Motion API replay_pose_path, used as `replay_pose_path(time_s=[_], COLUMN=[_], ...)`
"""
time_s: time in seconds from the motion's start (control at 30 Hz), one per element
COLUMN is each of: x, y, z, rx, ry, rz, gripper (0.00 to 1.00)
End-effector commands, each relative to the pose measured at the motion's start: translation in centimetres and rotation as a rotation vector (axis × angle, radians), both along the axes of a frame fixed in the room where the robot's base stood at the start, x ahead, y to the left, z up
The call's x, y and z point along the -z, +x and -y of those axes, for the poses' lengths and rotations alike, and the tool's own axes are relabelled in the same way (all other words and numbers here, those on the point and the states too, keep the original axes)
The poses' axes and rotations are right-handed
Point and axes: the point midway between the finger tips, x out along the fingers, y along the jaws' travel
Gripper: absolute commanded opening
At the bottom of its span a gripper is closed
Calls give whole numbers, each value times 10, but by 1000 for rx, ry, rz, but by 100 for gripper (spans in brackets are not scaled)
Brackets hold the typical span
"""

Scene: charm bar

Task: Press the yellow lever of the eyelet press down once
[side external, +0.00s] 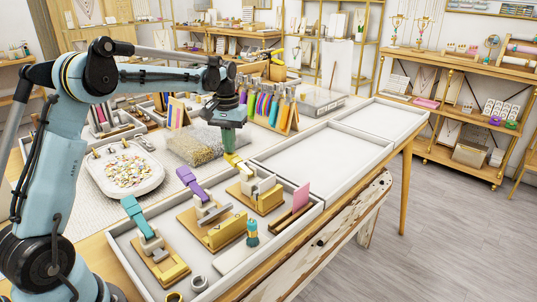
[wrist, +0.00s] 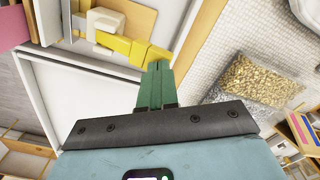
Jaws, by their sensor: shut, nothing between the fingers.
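The eyelet press (side external: 262,190) with the yellow lever (side external: 238,163) stands at the back of a row of three presses in the white tray. Its lever is raised, slanting up toward my gripper. My gripper (side external: 230,150) has green fingers that are together and empty, pointing down just above the lever's free end. In the wrist view, my fingertips (wrist: 158,65) overlap the end of the stepped yellow lever (wrist: 132,48). I cannot tell whether they touch it. The press body (wrist: 103,25) shows beyond the lever in that view.
A press with a purple lever (side external: 190,181) and one with a teal lever (side external: 138,215) stand nearer in the tray. A pink card (side external: 301,196) stands right of the yellow-lever press. A bag of beads (side external: 195,147) lies behind. Empty tray sections (side external: 322,155) extend right.

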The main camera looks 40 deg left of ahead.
Motion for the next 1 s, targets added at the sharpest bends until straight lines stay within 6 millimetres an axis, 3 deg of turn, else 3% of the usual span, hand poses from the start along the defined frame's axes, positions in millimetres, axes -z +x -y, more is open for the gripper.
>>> replay_pose_path(time_s=[1.0], x=[-41], y=[0], z=[4], rx=[-1], ry=[1], rz=[0], gripper=[0])
